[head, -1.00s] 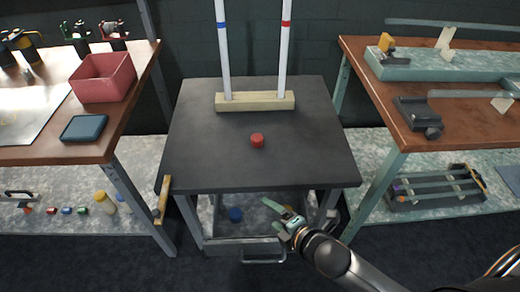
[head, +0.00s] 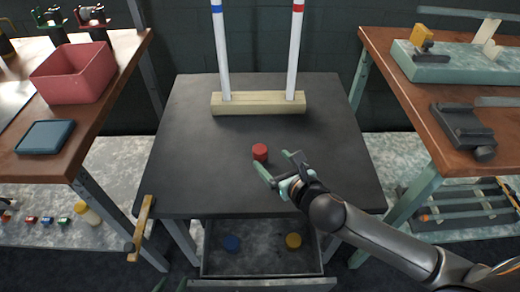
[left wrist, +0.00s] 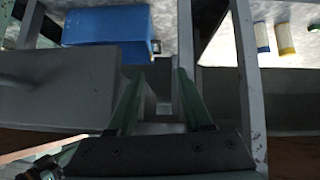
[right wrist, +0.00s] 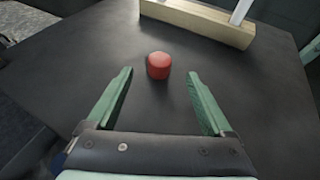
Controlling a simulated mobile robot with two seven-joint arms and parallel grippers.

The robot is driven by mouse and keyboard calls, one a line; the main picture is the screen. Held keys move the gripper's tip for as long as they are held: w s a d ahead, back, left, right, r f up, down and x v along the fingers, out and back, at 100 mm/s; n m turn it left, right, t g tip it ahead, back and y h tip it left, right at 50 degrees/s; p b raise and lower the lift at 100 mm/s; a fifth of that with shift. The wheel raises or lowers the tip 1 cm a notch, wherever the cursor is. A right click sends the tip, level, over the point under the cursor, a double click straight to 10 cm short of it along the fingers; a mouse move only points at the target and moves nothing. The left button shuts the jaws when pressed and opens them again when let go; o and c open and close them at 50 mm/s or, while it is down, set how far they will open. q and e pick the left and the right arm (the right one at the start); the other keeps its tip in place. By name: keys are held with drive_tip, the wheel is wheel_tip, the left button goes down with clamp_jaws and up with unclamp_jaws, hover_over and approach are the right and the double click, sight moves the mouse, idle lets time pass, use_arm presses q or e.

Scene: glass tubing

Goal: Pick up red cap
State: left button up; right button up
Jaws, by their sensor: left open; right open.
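The red cap (head: 260,152) stands on the dark table top, in front of the wooden tube stand. My right gripper (head: 277,164) is open and low over the table, just in front and to the right of the cap. In the right wrist view the red cap (right wrist: 159,66) sits just beyond the gap between the open fingertips (right wrist: 158,75), roughly centred, with nothing held. My left gripper (left wrist: 157,73) is open and empty in the left wrist view.
The wooden stand (head: 258,104) holds two white tubes, one blue-banded, one red-banded. An open drawer (head: 262,262) below the table top holds a blue cap (head: 232,243) and a yellow cap (head: 293,240). Side benches flank the table. The table top around the cap is clear.

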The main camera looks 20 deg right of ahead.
sight(263, 154)
drive_tip(key=x, duration=0.3)
drive_tip(key=shift+f+b, duration=0.1)
drive_tip(key=shift+b, duration=0.2)
drive_tip(key=shift+w+f, duration=0.25)
drive_tip(key=shift+w, duration=0.25)
drive_tip(key=b+x, duration=0.1)
drive_tip(key=x, duration=0.1)
drive_tip(key=b+x, duration=0.1)
drive_tip(key=x, duration=0.1)
drive_tip(key=shift+f, duration=0.4)
drive_tip(key=shift+w+a, duration=0.1)
drive_tip(key=shift+w, duration=0.25)
drive_tip(key=shift+c, duration=0.2)
clamp_jaws()
